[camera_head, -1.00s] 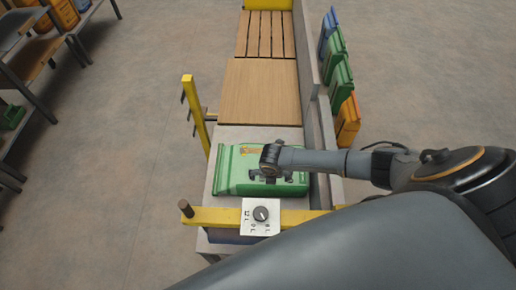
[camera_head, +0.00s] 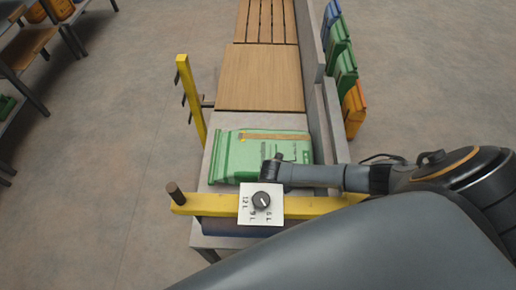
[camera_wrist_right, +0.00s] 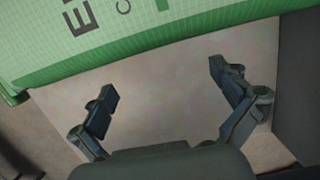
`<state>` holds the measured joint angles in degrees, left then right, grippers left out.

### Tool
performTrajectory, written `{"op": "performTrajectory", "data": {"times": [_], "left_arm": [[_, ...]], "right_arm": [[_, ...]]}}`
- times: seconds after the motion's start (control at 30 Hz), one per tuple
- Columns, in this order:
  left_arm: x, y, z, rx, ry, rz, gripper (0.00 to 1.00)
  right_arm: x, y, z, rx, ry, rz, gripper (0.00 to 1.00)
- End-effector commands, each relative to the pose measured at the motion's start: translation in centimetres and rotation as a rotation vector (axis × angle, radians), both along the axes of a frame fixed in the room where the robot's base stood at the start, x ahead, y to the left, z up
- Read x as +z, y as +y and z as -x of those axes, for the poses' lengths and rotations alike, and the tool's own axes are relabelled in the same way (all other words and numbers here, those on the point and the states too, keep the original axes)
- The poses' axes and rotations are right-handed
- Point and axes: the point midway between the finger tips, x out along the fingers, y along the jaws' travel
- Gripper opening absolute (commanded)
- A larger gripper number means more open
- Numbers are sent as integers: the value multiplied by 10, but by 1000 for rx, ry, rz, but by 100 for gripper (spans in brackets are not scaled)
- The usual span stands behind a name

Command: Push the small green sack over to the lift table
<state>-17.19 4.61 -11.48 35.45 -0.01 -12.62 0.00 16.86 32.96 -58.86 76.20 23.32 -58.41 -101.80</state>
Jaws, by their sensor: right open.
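The small green sack (camera_head: 232,157) lies flat on a grey slab (camera_head: 219,121) in the head view. A brown stripe runs along its far part. In the right wrist view the sack (camera_wrist_right: 45,45) fills the top, with dark printing. My right gripper (camera_wrist_right: 163,80) is open and empty there, its two fingers apart over bare slab on the near side of the sack. In the head view my right wrist covers the sack's near right part and hides the fingers. A wooden board (camera_head: 262,78) and a slatted wooden top (camera_head: 266,20) lie beyond; I cannot tell which is the lift table.
A yellow bar (camera_head: 222,205) with a dial plate (camera_head: 262,204) crosses the near end. A yellow post (camera_head: 190,98) stands left. A grey wall (camera_head: 312,60) runs along the right, with several upright sacks (camera_head: 354,108) behind it. Shelves (camera_head: 35,45) stand far left.

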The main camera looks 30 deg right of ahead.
Motion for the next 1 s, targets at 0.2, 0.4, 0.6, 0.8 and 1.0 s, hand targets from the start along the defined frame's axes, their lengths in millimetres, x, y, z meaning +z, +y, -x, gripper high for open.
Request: {"op": "performTrajectory", "data": {"times": [0.2,0.4,0.6,0.8,1.0], "left_arm": [[-6,0,0,-1,-1,0,48],[-5,0,-1,-1,-2,0,48],[-9,0,-1,-1,-2,0,48],[-15,0,-1,-1,-2,0,48],[-17,0,-1,0,-2,0,48]], "right_arm": [[-8,0,0,0,0,0,100],[-7,0,0,0,0,0,100],[-8,-4,-7,-2,-1,0,100],[-9,-12,-19,-2,-1,1,100],[-7,-16,-25,0,-1,2,100]]}}
